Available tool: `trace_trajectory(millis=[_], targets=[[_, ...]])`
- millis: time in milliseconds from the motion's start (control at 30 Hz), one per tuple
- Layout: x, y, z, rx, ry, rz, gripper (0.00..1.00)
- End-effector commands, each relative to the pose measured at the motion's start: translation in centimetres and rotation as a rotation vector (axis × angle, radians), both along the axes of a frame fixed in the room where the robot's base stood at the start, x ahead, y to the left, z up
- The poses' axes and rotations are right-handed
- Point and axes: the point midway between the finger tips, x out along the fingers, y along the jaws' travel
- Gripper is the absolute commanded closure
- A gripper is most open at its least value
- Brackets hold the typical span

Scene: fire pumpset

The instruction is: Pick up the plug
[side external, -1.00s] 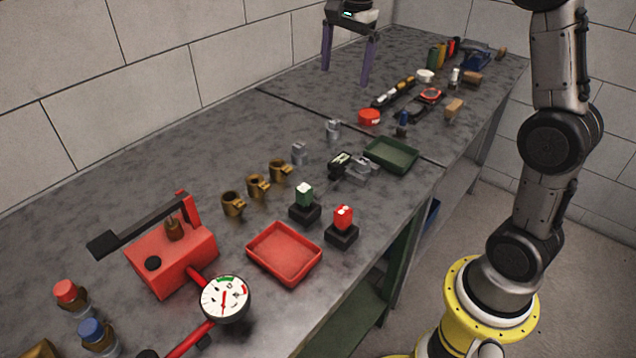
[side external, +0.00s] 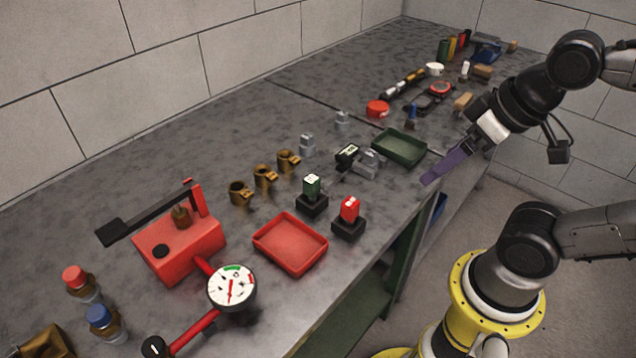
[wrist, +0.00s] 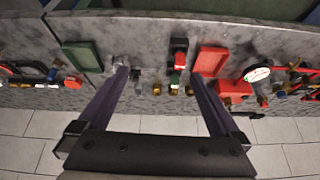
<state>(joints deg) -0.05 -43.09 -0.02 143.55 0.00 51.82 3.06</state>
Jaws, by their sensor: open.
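I cannot tell for sure which part is the plug. Small candidates on the bench are three brass fittings (side external: 264,177), two small grey fittings (side external: 307,146) and a larger grey metal part (side external: 367,164) beside a black device with a display (side external: 346,156). The brass fittings also show in the wrist view (wrist: 172,90). My gripper (side external: 428,181) has purple fingers and hangs tilted near the bench's front edge, right of the green tray. In the wrist view my gripper (wrist: 160,76) is open and empty, with bench parts seen beyond and between the fingers.
A red pump (side external: 178,246) with lever and gauge (side external: 231,287) is left. Several tools crowd the far end. The back strip is clear.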

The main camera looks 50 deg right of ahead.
Motion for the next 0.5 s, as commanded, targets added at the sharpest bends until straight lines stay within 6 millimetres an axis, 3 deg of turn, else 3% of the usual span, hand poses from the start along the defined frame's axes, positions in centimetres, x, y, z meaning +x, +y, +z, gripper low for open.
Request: trace_trajectory(millis=[100, 500], targets=[[0.21, -0.01, 0.18, -0.023, -0.009, 0.043, 0.15], [0.22, -0.02, 0.21, -0.026, -0.008, 0.049, 0.15]])
